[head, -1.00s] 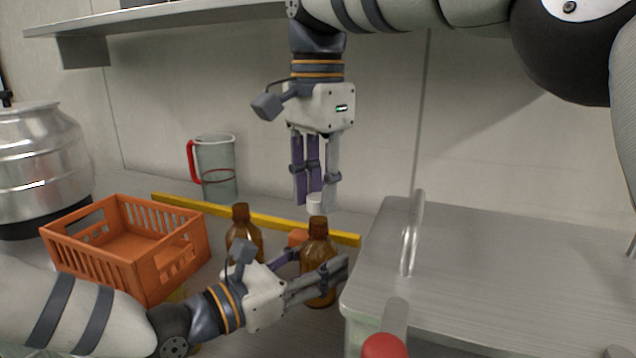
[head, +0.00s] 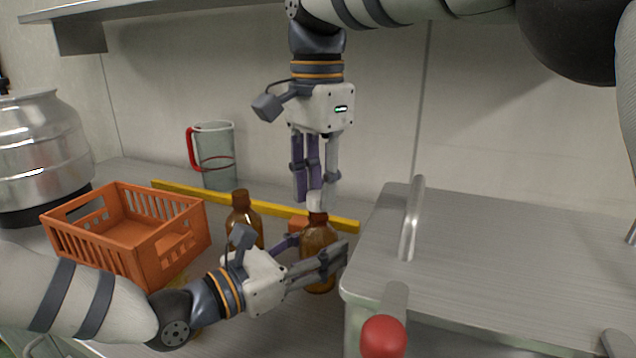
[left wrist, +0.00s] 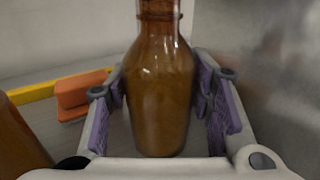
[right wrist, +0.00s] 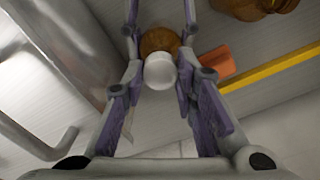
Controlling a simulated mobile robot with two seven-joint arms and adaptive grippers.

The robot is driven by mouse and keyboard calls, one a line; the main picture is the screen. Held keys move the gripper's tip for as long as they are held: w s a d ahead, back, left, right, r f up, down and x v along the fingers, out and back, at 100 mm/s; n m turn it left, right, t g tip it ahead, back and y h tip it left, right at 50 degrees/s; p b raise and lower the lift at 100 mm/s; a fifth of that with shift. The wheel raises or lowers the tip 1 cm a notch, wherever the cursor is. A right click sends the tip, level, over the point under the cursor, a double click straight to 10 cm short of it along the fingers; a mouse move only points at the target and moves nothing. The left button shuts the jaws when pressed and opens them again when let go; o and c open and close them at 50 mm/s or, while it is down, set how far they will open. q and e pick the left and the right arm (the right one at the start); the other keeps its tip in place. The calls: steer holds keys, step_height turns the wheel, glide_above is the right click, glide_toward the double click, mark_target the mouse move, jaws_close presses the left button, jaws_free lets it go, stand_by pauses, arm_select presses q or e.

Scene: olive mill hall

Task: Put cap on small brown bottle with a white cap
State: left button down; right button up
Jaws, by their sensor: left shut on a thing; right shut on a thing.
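A small brown bottle (head: 318,238) stands upright on the counter beside the steel box. My left gripper (head: 322,262) is shut around its body, and the bottle fills the space between the fingers in the left wrist view (left wrist: 160,95). My right gripper (head: 316,190) points straight down above the bottle, shut on a white cap (head: 315,201). The cap is at the bottle's mouth in the head view. In the right wrist view the cap (right wrist: 160,71) is between the fingertips, over the brown bottle (right wrist: 158,41). Whether it is threaded on cannot be told.
A second brown bottle (head: 242,220) without a cap stands close on the left. An orange crate (head: 75,236), a jug with red handle (head: 216,155), a yellow bar (head: 270,208) and an orange block (head: 298,224) are nearby. A steel box (head: 490,270) stands right.

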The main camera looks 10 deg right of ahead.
steer(key=shift+f, duration=0.6)
steer(key=m, duration=0.7)
steer(key=shift+m, duration=0.3)
steer(key=m, duration=1.2)
steer(key=shift+m, duration=0.4)
steer(key=o, duration=0.7)
